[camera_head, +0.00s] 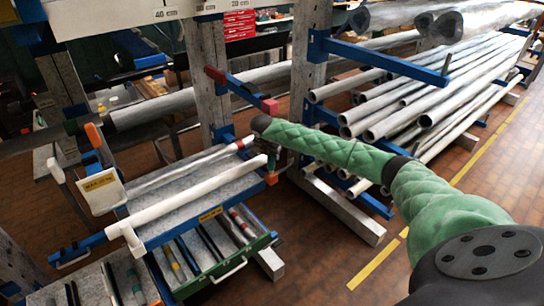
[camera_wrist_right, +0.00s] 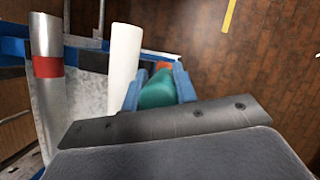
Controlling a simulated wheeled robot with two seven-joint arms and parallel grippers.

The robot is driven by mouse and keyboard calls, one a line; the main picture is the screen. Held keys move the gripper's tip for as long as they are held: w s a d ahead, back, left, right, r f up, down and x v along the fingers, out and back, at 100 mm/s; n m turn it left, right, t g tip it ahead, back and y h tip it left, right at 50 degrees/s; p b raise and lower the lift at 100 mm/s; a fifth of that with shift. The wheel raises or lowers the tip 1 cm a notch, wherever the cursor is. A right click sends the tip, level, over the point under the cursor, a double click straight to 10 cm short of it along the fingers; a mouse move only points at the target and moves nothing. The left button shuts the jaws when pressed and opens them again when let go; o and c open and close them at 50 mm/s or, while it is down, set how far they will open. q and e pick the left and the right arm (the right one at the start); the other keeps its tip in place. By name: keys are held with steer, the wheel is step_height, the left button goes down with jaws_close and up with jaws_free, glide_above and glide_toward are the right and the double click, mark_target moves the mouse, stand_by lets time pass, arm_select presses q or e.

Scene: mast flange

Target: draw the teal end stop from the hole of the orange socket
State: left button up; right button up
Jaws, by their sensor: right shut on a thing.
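My right gripper (camera_head: 272,163) is at the right end of the blue-framed rack in the head view. In the right wrist view its blue fingers (camera_wrist_right: 158,90) are shut on the teal end stop (camera_wrist_right: 157,91), a rounded teal piece. The orange socket (camera_head: 271,179) shows at the rack's end, just below the gripper. In the right wrist view a bit of the orange socket (camera_wrist_right: 163,65) shows just beyond the end stop. The hole is hidden, so I cannot tell how deep the end stop sits. My left gripper is in neither view.
A white bar (camera_head: 195,196) lies along the rack close beside the gripper. A grey tube with a red band (camera_wrist_right: 47,68) stands left of it in the wrist view. Steel pipes (camera_head: 430,95) fill a rack behind my right arm. The brown floor (camera_head: 315,255) at front is clear.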

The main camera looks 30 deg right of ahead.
steer(key=shift+r, duration=2.1)
